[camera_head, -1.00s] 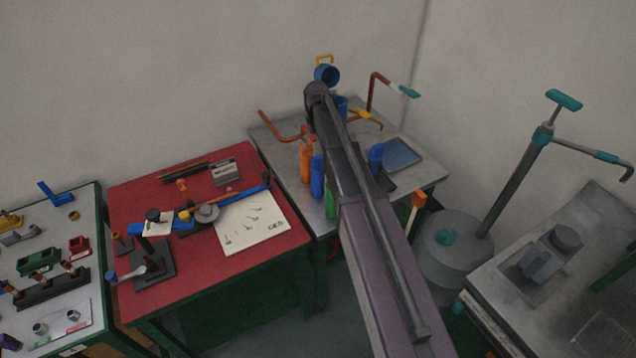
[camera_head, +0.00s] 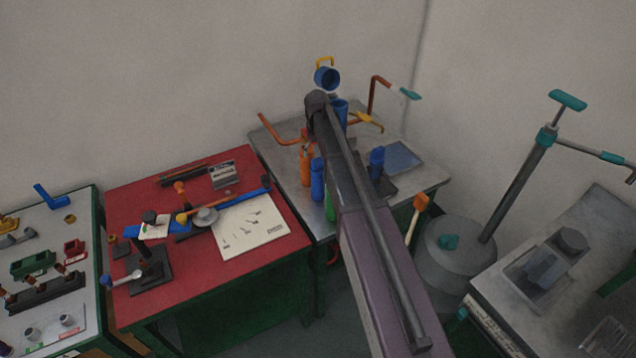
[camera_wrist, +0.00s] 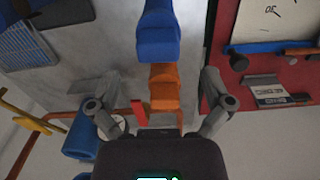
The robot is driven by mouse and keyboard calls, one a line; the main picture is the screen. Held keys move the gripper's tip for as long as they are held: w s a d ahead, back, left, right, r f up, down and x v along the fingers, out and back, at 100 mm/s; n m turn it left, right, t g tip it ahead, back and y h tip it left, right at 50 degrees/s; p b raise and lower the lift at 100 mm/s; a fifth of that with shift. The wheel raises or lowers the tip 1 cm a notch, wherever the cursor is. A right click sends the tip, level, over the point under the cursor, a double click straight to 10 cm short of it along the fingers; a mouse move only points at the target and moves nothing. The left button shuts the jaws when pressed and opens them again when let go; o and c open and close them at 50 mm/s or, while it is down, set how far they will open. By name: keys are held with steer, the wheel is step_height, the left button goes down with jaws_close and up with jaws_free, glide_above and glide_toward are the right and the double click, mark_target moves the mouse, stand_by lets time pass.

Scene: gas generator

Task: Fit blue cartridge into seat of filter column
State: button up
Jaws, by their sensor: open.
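A blue cartridge (camera_head: 317,180) stands upright on the grey table, in a row between an orange cartridge (camera_head: 306,166) and a green one (camera_head: 330,207). In the wrist view the blue cartridge (camera_wrist: 158,35) lies beyond the fingertips, with the orange one (camera_wrist: 165,85) nearer and between the finger lines. My gripper (camera_wrist: 156,92) is open, and I see no grip on either. In the head view my arm hides it. The filter column (camera_head: 341,108) is a blue cylinder with its round blue lid (camera_head: 327,77) raised; its seat is hidden. It also shows in the wrist view (camera_wrist: 80,140).
Another blue item (camera_head: 376,160) stands right of my arm, near a flat blue panel (camera_head: 403,155). Copper-coloured pipes (camera_head: 280,130) and a yellow handle (camera_head: 368,119) flank the column. A red table (camera_head: 130,200) with tools adjoins on the left.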

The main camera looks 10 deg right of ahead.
mark_target(318, 159)
steer(key=shift+s+d+f+b, duration=0.1)
steer(key=shift+f+b, duration=2)
steer(key=shift+f, duration=0.2)
steer(key=c, duration=1.4)
